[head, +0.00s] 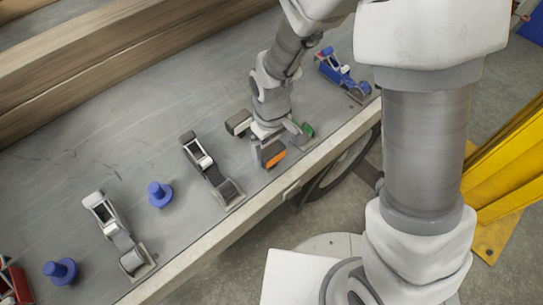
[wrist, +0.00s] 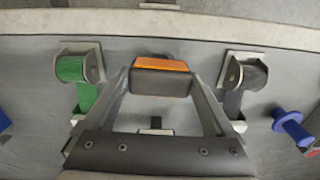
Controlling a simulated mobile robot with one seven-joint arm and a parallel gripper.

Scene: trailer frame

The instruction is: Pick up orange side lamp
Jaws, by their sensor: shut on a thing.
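The orange side lamp (head: 272,155) is a small dark block with an orange face, near the front edge of the grey trailer bed. In the wrist view the lamp (wrist: 161,76) sits between the two fingertips, orange face toward the edge. My gripper (wrist: 162,82) is shut on it, a finger on each side. In the head view my gripper (head: 268,143) points down at the bed and is partly hidden by my wrist. I cannot tell whether the lamp touches the bed.
A green clamp (wrist: 82,68) and a black clamp (wrist: 246,74) stand close on either side. A dark block (head: 238,122) lies behind my gripper. Blue knobs (head: 159,194), a grey clamp (head: 118,234) and a blue clamp (head: 340,73) lie along the bed. A yellow frame (head: 510,150) stands right.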

